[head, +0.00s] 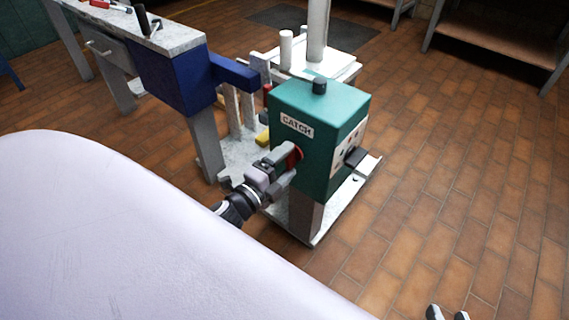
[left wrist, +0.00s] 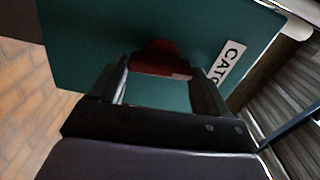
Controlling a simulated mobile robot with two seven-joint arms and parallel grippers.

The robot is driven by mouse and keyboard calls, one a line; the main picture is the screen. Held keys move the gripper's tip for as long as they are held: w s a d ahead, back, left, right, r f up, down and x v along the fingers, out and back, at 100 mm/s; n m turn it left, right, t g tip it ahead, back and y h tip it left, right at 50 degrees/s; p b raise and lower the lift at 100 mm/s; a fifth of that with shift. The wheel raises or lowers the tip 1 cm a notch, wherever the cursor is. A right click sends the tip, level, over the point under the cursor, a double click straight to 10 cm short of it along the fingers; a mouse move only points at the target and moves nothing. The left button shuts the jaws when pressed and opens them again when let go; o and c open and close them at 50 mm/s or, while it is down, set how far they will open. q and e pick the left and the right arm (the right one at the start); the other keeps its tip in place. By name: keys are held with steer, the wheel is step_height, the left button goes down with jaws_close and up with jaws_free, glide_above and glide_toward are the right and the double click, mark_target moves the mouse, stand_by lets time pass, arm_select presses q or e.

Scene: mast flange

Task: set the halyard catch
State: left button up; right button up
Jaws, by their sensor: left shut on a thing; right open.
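The teal catch box (head: 305,115) stands on a grey post, with a white "CATCH" label (head: 297,125) on the face toward me. Below the label is a red part (head: 294,157), partly hidden by my gripper. My left gripper (head: 288,165) is shut on this red part. In the left wrist view the red part (left wrist: 163,58) sits between the fingers, close against the teal face (left wrist: 90,50). A black knob (head: 319,86) is on top of the box. My right gripper (head: 447,313) shows only its fingertips at the bottom edge, apart and empty, far from the box.
A white mast (head: 318,30) rises behind the box. A dark block and pale ledge (head: 366,163) stick out from its right side. A workbench (head: 165,38) with tools and a blue cabinet stands at left. Brick floor (head: 450,170) is clear at right.

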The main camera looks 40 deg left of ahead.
arm_select(q)
steer(key=shift+f+m, duration=0.1)
steer(key=shift+m, duration=0.6)
steer(key=o, duration=1)
steer(key=shift+s, duration=0.15)
steer(key=shift+s+a+p, duration=0.15)
steer(key=shift+s+p, duration=0.05)
steer(key=shift+s, duration=1.55)
steer(key=shift+s+a+p, duration=0.15)
steer(key=shift+s, duration=1.55)
